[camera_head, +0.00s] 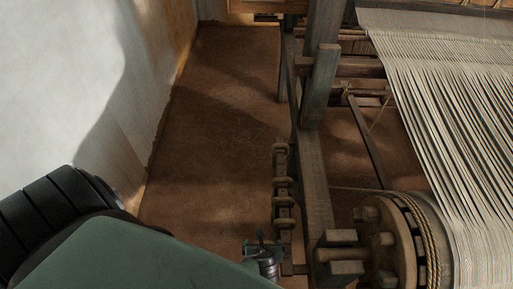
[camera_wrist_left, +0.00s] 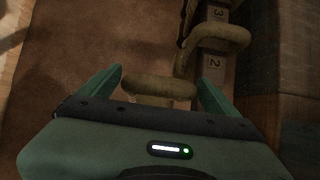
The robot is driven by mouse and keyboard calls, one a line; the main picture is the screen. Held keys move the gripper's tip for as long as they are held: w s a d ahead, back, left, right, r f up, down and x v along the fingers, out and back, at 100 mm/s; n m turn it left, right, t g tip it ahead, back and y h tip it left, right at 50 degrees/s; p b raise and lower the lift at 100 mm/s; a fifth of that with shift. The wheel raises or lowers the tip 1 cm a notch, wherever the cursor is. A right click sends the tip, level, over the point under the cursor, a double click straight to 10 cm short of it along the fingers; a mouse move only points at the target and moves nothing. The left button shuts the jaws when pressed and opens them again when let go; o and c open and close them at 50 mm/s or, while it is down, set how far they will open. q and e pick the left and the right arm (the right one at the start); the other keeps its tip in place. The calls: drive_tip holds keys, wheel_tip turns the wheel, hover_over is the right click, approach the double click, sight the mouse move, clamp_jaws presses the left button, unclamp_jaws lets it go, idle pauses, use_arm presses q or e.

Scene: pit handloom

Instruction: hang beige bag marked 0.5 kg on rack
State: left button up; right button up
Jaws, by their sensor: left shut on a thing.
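In the left wrist view my left gripper (camera_wrist_left: 160,82) has its two green fingers on either side of a rounded beige piece, which looks like the top of the beige bag (camera_wrist_left: 158,88). It is shut on this piece. The rest of the bag is hidden behind the gripper body, and no weight mark shows. The rack (camera_head: 283,185) is an upright wooden strip with several rounded pegs beside the loom. In the wrist view the rack (camera_wrist_left: 213,72) carries labels 3 and 2, just ahead and right of my fingers. A curved tan peg (camera_wrist_left: 222,36) sticks out there. My right gripper is not in view.
The loom's wooden frame (camera_head: 318,180) stands right of the rack. The toothed roller (camera_head: 385,245) and pale warp threads (camera_head: 450,100) lie farther right. The brown floor (camera_head: 215,130) left of the rack is clear, up to the white wall (camera_head: 75,70).

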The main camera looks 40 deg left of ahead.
sight(286, 247)
use_arm(q)
drive_tip(key=shift+w+d+f+b, duration=0.1)
drive_tip(key=shift+w+d+b, duration=0.55)
drive_tip(key=shift+d, duration=0.25)
drive_tip(key=shift+w+d+f+b, duration=0.1)
drive_tip(key=shift+w+d+b, duration=0.5)
drive_tip(key=shift+d, duration=0.25)
drive_tip(key=shift+w+d+b, duration=0.6)
drive_tip(key=shift+d+b, duration=0.2)
drive_tip(key=shift+d, duration=0.1)
drive_tip(key=shift+w+d+b, duration=0.55)
drive_tip(key=shift+d+b, duration=0.2)
drive_tip(key=shift+d, duration=0.15)
drive_tip(key=shift+a+f, duration=0.1)
drive_tip(key=shift+f, duration=0.65)
drive_tip(key=shift+s+f, duration=0.2)
drive_tip(key=shift+f, duration=0.1)
drive_tip(key=o, duration=1.8)
drive_tip(key=shift+w+f, duration=0.1)
